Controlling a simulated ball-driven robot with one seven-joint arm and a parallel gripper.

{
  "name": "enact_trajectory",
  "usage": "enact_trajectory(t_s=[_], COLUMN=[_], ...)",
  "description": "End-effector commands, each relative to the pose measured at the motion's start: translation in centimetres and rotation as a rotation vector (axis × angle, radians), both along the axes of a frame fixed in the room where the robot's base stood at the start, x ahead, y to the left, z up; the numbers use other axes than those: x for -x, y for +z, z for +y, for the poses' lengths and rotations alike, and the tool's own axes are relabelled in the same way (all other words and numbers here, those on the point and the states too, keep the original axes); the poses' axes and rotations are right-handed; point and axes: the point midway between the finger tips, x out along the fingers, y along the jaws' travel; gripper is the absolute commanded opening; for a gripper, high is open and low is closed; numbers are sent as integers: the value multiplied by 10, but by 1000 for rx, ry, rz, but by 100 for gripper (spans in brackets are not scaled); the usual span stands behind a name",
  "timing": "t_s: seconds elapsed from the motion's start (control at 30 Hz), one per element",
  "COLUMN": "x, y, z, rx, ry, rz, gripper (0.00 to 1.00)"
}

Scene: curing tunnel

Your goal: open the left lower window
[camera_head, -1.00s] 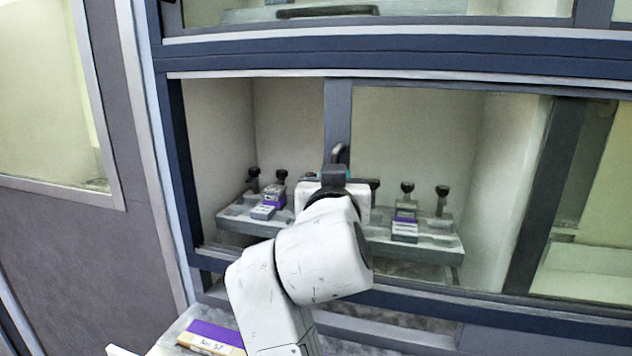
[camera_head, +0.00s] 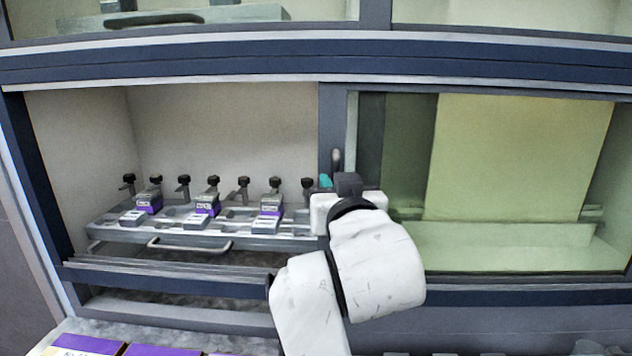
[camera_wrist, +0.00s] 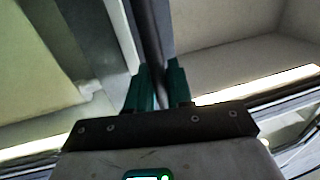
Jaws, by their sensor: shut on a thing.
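The left lower window (camera_head: 480,190) is a sliding pane with a dark grey frame, and it stands to the right of a wide opening in the head view. Its upright handle (camera_head: 336,160) is on the frame's left edge. My gripper (camera_head: 326,181) is at this handle; in the wrist view my gripper (camera_wrist: 158,88) has its green fingers on both sides of the dark handle bar (camera_wrist: 152,45), shut on it. My arm hides the lower part of the frame's left edge.
Inside the opening, a grey tray (camera_head: 180,236) with a front handle holds several black-knobbed clamps and purple-labelled blocks. A dark blue rail (camera_head: 170,278) runs below. Purple boxes (camera_head: 85,345) lie on a ledge at the lower left.

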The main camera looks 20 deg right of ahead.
Motion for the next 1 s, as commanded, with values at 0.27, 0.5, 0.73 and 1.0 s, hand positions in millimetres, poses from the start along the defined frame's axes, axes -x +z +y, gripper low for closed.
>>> enact_trajectory(t_s=[0.27,0.5,0.73,1.0], x=[2,2,2,7], y=[-1,-1,0,-1], z=[-7,-7,-6,-5], rx=[0,0,0,0], ry=[-2,-2,-1,0], rz=[2,2,1,-1], gripper=[0,0,36,36])
